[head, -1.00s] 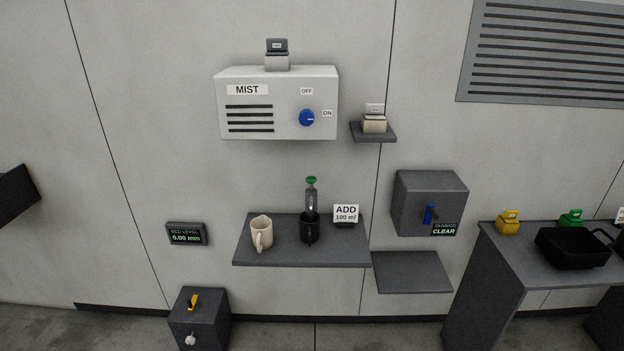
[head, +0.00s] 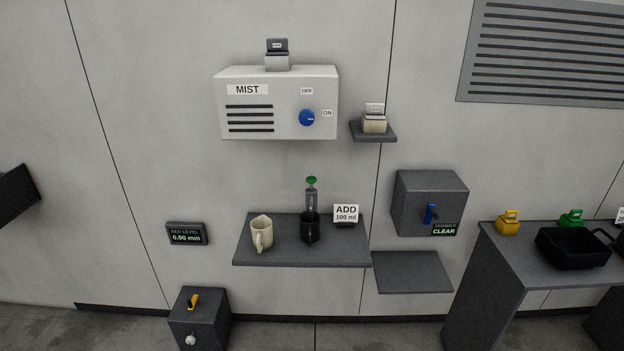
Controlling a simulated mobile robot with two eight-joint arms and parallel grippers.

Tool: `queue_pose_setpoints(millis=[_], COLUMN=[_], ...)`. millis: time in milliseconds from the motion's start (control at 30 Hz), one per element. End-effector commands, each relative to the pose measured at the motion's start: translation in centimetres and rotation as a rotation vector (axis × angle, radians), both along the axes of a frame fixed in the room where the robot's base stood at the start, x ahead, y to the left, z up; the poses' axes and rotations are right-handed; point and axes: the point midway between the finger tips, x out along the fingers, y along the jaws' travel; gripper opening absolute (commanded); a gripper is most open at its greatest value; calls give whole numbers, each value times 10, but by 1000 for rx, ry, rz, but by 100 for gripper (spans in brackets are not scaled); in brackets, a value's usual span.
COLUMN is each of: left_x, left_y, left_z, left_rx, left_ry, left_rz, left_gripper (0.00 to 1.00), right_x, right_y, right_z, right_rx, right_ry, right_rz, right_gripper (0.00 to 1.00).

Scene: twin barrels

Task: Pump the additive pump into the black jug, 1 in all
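The additive pump (head: 311,197) stands on the wall shelf, a grey body with a green button on top. The black jug (head: 310,229) is on the same shelf, directly in front of the pump's lower part and hiding it. A card reading "ADD 100 ml" (head: 346,213) stands to the right of the jug. A cream jug (head: 262,232) stands to the left of it. Neither of my grippers shows in the head view.
The dark shelf (head: 300,256) has a bare front strip. Above it hangs the white MIST box (head: 284,104) with a blue knob. To the right are a small ledge (head: 374,136), a grey box with a blue lever (head: 430,203), a lower shelf (head: 412,272) and a counter with a black basin (head: 572,248).

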Motion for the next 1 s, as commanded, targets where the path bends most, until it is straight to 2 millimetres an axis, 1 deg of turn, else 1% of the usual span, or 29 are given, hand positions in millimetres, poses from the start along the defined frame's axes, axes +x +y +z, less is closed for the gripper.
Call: queue_pose_setpoints(millis=[33, 133, 167, 1000], left_x=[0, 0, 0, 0], left_y=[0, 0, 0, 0], left_z=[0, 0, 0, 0], left_rx=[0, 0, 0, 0], left_ry=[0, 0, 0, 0], left_rz=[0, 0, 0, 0], left_gripper=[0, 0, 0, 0], right_x=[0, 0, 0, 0], right_y=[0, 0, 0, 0], right_z=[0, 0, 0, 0], right_rx=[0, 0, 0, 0], right_ry=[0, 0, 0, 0], right_rz=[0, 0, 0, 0], right_gripper=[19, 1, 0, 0])
